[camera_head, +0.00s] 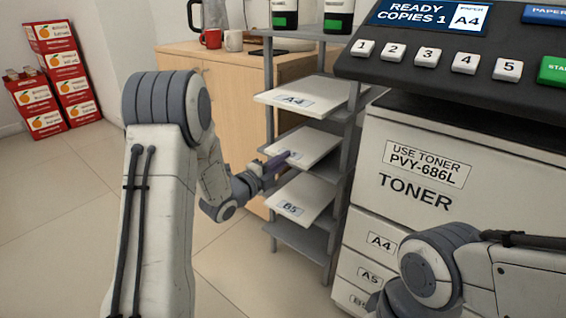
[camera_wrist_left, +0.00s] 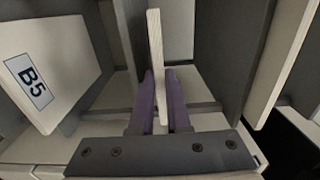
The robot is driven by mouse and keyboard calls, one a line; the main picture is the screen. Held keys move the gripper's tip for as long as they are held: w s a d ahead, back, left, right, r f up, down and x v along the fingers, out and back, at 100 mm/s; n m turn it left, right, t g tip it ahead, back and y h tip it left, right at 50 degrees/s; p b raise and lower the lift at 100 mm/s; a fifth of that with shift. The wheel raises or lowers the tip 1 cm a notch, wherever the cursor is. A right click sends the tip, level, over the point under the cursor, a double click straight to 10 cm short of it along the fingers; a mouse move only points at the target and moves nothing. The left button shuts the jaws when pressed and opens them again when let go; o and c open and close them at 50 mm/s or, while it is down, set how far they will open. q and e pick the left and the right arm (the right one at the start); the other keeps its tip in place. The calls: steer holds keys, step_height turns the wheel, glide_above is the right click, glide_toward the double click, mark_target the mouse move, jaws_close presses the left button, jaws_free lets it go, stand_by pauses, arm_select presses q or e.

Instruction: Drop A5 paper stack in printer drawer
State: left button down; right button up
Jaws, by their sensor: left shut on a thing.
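The A5 paper stack (camera_head: 312,146) is the white slab on the middle shelf level of the rack, between the A4 and B5 stacks. Its label is mostly hidden by my left gripper (camera_head: 275,164). In the left wrist view the stack (camera_wrist_left: 156,45) stands edge-on between the purple fingers of my left gripper (camera_wrist_left: 160,90), which is shut on its edge. The printer drawer marked A5 (camera_head: 368,276) is at the lower right, its front level with the A4 drawer front; my right arm covers part of it. My right gripper is out of view.
The A4 stack (camera_head: 300,97) lies above and the B5 stack (camera_head: 299,200) below, close to my gripper. Rack posts (camera_head: 341,165) stand close by. The printer (camera_head: 420,165) is to the right. Red cartons (camera_head: 60,65) are far left; floor between is clear.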

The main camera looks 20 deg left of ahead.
arm_select(q)
steer(key=s+a+r, duration=0.2)
steer(key=s, duration=0.4)
steer(key=s+a+r, duration=0.2)
steer(key=s+r, duration=0.1)
steer(key=s, duration=0.4)
steer(key=shift+a, duration=0.35)
steer(key=shift+s, duration=0.1)
